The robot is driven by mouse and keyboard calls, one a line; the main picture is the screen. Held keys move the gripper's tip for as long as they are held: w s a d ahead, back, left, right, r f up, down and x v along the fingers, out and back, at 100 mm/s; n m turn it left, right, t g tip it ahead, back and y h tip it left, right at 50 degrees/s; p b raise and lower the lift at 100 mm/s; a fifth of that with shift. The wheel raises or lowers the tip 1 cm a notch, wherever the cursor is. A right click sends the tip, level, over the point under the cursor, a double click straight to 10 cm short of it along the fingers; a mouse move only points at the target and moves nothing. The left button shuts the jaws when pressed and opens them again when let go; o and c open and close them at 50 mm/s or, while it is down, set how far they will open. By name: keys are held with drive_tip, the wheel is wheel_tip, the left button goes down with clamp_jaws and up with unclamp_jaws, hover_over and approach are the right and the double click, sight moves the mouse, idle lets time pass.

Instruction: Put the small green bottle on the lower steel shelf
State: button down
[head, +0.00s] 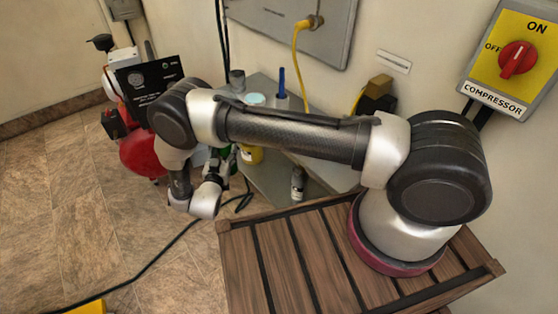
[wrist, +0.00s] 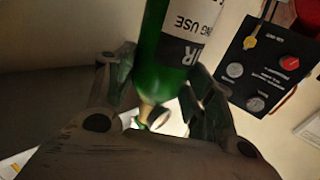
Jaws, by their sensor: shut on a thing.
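The small green bottle (wrist: 165,45) fills the upper middle of the wrist view, with a white and black label on its side. My gripper (wrist: 163,92) is shut on it, with one finger on each side. In the head view my gripper (head: 225,165) is at the left edge of the steel shelf unit, and only a sliver of green shows by its fingers. The lower steel shelf (head: 275,185) shows below my forearm. Part of it is hidden by the arm. I cannot tell the bottle's exact height relative to the shelf.
A small bottle (head: 297,184) stands on the lower shelf at the right. A yellow item (head: 251,155) is close beside my gripper. The upper shelf (head: 262,88) holds several items. A red compressor (head: 140,155) with a black panel (head: 148,85) stands at the left.

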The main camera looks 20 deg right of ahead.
drive_tip(key=w+d, duration=0.3)
drive_tip(key=d, duration=1.4)
wheel_tip(320, 180, down, 7)
drive_tip(key=shift+w, duration=0.2)
drive_tip(key=shift+d, duration=0.1)
drive_tip(key=c, duration=0.6)
unclamp_jaws()
drive_tip(key=shift+f, duration=0.1)
drive_tip(key=shift+o, duration=0.2)
